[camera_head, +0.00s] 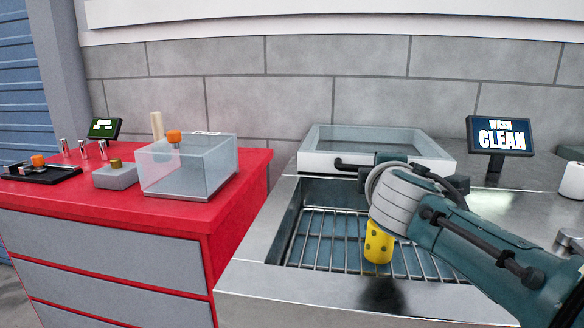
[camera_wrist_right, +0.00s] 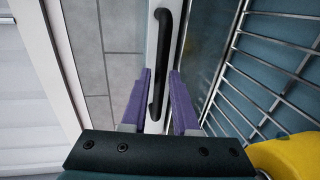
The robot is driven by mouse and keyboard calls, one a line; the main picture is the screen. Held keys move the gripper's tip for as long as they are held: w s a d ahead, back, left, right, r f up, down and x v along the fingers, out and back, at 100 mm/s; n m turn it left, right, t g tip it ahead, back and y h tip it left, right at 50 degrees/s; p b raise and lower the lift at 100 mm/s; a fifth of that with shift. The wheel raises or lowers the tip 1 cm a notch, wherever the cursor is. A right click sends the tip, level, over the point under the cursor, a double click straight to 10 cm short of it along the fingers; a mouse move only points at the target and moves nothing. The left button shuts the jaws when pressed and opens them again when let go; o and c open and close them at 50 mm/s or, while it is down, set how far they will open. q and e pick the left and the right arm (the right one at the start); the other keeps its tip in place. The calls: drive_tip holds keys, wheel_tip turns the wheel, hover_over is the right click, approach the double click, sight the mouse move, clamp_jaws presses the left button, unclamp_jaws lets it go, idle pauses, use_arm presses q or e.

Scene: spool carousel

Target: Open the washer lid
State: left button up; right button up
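The washer lid (camera_head: 318,163) is a white-framed panel with a greyish window, at the back of the steel washer (camera_head: 250,285). It stands clear of the basin, whose wire rack (camera_head: 318,240) is uncovered. A black bar handle (camera_head: 350,164) is on the lid's front edge; it also shows in the right wrist view (camera_wrist_right: 164,50). My right gripper (camera_wrist_right: 160,75) is open, its purple fingers on either side of the handle's lower end in that view. Contact cannot be told. In the head view my right wrist hides the fingers. My left gripper is out of view.
A yellow holed piece (camera_head: 378,245) is in the basin below my right wrist. A "WASH CLEAN" screen (camera_head: 499,134) stands at the right. A red bench (camera_head: 110,200) at the left carries a clear box (camera_head: 190,172), a grey block (camera_head: 115,178) and a black tray (camera_head: 40,175).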

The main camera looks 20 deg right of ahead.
drive_tip(key=p+v, duration=0.3)
drive_tip(key=v, duration=0.7)
drive_tip(key=shift+d, duration=0.1)
